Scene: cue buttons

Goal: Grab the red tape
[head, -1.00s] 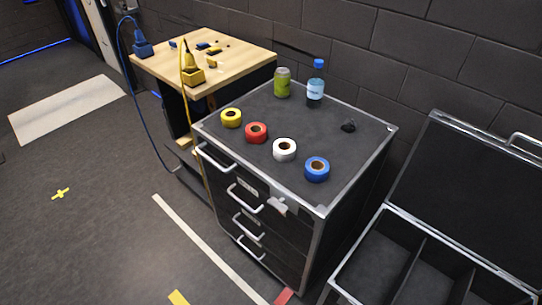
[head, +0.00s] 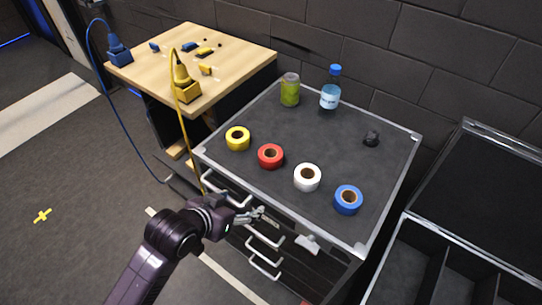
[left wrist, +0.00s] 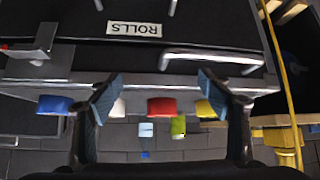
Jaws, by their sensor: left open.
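The red tape (head: 270,156) lies flat on the dark cabinet top (head: 340,150), between the yellow tape (head: 237,138) and the white tape (head: 307,177). The blue tape (head: 348,199) is at the right end of the row. My left gripper (head: 268,218) is in front of the cabinet's drawers, below the top's front edge and apart from the red tape. In the left wrist view my left gripper (left wrist: 160,90) is open and empty, its two fingers spread, with the red tape (left wrist: 162,107) showing between them. My right gripper is not in view.
Drawer handles (head: 225,188) jut from the front. An open case (head: 450,240) stands at right.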

